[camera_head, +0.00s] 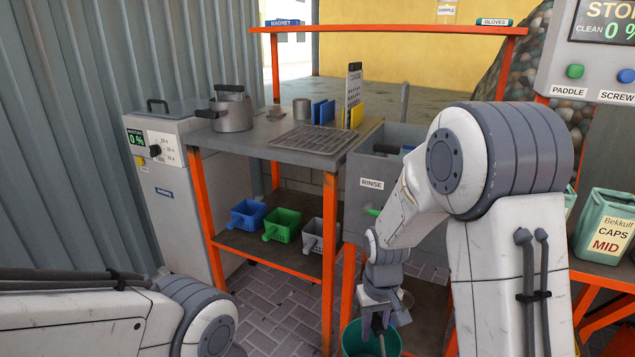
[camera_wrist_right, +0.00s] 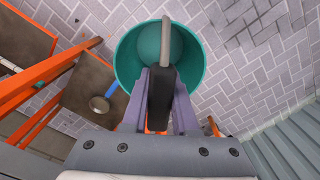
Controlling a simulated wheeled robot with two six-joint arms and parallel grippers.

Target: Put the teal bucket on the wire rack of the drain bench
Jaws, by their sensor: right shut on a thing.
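The teal bucket (camera_head: 359,342) hangs at the bottom of the head view, cut off by the frame edge. The right wrist view shows its open mouth and wall (camera_wrist_right: 128,62) from above, over the brick floor. My right gripper (camera_head: 377,316) is shut on the bucket's dark handle (camera_wrist_right: 162,90), with a finger on each side. The wire rack (camera_head: 314,139) lies on the grey top of the drain bench (camera_head: 250,146), up and left of the bucket. No object lies on the rack. My left arm shows at lower left; its gripper is out of view.
A pot (camera_head: 232,113), a metal cup (camera_head: 301,108), blue plates (camera_head: 323,112) and a yellow one stand around the rack. The RINSE tank (camera_head: 372,200) adjoins the bench. Orange legs (camera_head: 328,265) stand left of the bucket. Small bins (camera_head: 283,225) sit on the lower shelf.

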